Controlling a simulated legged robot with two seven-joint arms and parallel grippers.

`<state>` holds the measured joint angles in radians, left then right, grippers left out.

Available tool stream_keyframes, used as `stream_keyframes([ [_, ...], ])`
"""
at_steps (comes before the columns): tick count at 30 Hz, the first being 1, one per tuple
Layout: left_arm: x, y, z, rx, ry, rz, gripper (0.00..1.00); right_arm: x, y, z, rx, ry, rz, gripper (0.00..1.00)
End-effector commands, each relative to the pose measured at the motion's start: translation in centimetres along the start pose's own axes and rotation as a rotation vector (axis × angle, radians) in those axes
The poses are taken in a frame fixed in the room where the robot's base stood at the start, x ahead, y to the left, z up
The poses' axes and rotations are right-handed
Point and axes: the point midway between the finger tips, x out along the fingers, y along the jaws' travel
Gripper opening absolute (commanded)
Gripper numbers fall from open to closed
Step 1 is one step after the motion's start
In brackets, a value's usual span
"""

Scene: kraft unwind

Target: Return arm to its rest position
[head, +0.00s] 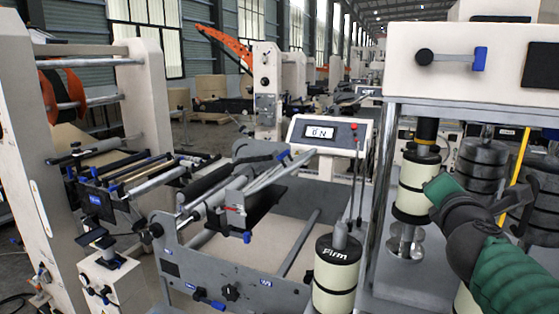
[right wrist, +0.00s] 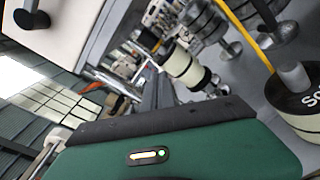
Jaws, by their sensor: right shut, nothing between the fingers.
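My right arm (head: 470,235), green with dark joints, comes in from the right edge in the head view. It is bent, and its green far part (head: 441,188) is in front of the cream weight column of the right-hand machine. In the right wrist view, a green housing with a dark edge and a small lit indicator fills the bottom; I take it as part of my right gripper (right wrist: 165,122). No gap between fingers shows and nothing is held. The separate fingertips cannot be made out. My left arm and gripper are not in view.
A tall machine with a white head (head: 480,70) stands close on the right, with stacked dark weights (head: 482,165) and a yellow bar beside my arm. A cream drum marked "Firm" (head: 336,275) stands at the front. The roller frame (head: 235,260) fills the middle.

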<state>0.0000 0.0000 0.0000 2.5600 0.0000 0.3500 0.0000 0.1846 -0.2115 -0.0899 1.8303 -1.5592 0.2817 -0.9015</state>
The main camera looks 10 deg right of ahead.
Motion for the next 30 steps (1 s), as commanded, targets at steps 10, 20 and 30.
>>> stream_keyframes([
  [10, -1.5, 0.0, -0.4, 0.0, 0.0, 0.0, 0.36, -6.8, -13.7, -28.0, 1.024, 0.368, -0.689, 0.0],
  [20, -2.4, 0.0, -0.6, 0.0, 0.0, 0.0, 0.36, -22.8, -23.1, -41.1, 1.623, 0.066, -1.473, 0.0],
  [30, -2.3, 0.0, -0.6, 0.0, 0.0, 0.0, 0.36, -24.2, -23.7, -41.8, 1.669, 0.006, -1.537, 0.0],
])
